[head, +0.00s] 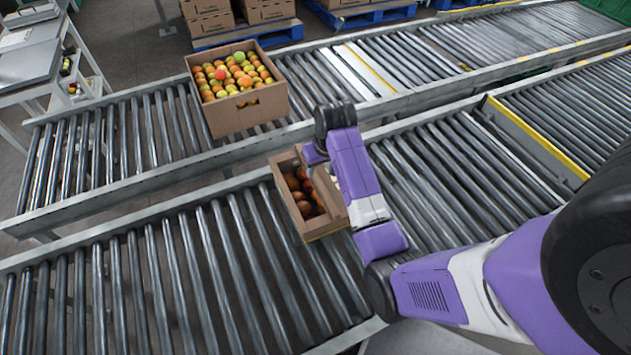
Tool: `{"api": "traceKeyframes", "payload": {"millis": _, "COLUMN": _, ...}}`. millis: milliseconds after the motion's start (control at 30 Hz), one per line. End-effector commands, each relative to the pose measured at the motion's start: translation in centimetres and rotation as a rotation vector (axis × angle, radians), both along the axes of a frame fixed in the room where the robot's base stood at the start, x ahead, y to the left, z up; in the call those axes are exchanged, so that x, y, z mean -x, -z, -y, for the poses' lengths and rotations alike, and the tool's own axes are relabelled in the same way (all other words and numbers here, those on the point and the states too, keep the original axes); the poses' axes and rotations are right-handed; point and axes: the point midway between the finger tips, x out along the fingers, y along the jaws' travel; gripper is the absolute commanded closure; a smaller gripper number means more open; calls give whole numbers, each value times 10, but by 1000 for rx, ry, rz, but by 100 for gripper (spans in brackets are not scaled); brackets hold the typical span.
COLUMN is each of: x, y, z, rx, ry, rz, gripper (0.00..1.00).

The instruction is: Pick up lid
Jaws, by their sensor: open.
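I cannot make out a lid for certain in the head view. A small open cardboard box (325,222) with red and orange tomatoes sits on the near roller conveyor, partly hidden by my arm. My gripper (314,155) is at the box's upper right side, mostly hidden behind my purple wrist. It is open, and nothing shows held in it. I cannot tell whether it touches the box.
The near conveyor's rollers (130,290) are bare to the left. A yellow-edged divider (535,135) crosses at right. Stacked cartons (208,22) stand on blue pallets behind.

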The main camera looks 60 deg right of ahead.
Motion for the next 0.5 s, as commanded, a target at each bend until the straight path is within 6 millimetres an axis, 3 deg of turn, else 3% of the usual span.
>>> {"api": "traceKeyframes", "payload": {"millis": 300, "x": -11, "y": 41, "z": 5, "rx": 0, "ry": 1, "rz": 1, "gripper": 56}}
{"api": "traceKeyframes", "payload": {"millis": 500, "x": -13, "y": 49, "z": 6, "rx": 2, "ry": 1, "rz": 3, "gripper": 56}}
